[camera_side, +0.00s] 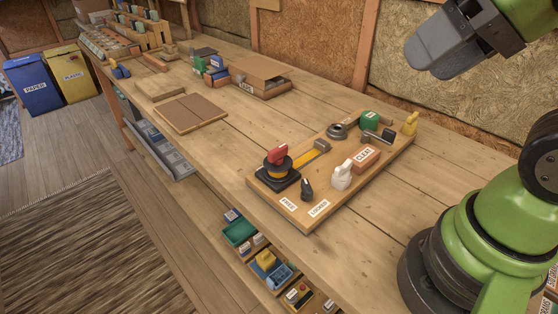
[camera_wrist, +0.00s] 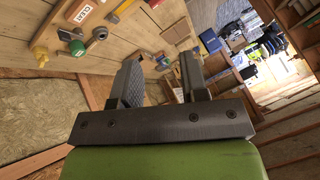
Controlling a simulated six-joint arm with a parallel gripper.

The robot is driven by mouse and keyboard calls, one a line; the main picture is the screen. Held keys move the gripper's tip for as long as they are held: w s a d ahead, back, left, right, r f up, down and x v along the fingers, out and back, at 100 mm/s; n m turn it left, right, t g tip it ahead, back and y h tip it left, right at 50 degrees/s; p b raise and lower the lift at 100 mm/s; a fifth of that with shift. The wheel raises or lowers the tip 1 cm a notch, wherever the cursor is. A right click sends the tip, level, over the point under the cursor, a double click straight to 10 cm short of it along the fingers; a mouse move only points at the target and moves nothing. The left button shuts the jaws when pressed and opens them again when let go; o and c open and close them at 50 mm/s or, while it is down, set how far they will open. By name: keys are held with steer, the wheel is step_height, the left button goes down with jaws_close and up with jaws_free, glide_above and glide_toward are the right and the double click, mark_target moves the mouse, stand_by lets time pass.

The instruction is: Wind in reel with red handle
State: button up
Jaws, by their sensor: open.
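The reel with the red handle (camera_side: 277,154) stands at the near left corner of a wooden board (camera_side: 308,219) on the workbench. It has a black square base, and a yellow tape or strap (camera_side: 311,154) runs from it toward the back right, ending at a grey piece. My gripper (camera_side: 433,58) is high at the upper right in the side view, well away from the reel. In the wrist view its two fingers (camera_wrist: 162,82) are apart with nothing between them. The yellow strap (camera_wrist: 121,10) shows at the top of the wrist view; the reel itself is not visible there.
A brown panel (camera_side: 190,113) and a cardboard-topped box (camera_side: 258,76) lie further left. Bench around the board is clear.

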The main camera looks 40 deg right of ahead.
steer(key=shift+w, duration=0.1)
steer(key=n+g+h, duration=0.2)
steer(key=n+g, duration=0.5)
steer(key=n, duration=1.5)
glide_above(278, 148)
step_height(278, 148, down, 14)
steer(key=shift+f, duration=0.1)
step_height(278, 148, down, 9)
steer(key=shift+r, duration=0.15)
steer(key=shift+c, duration=0.4)
jaws_close()
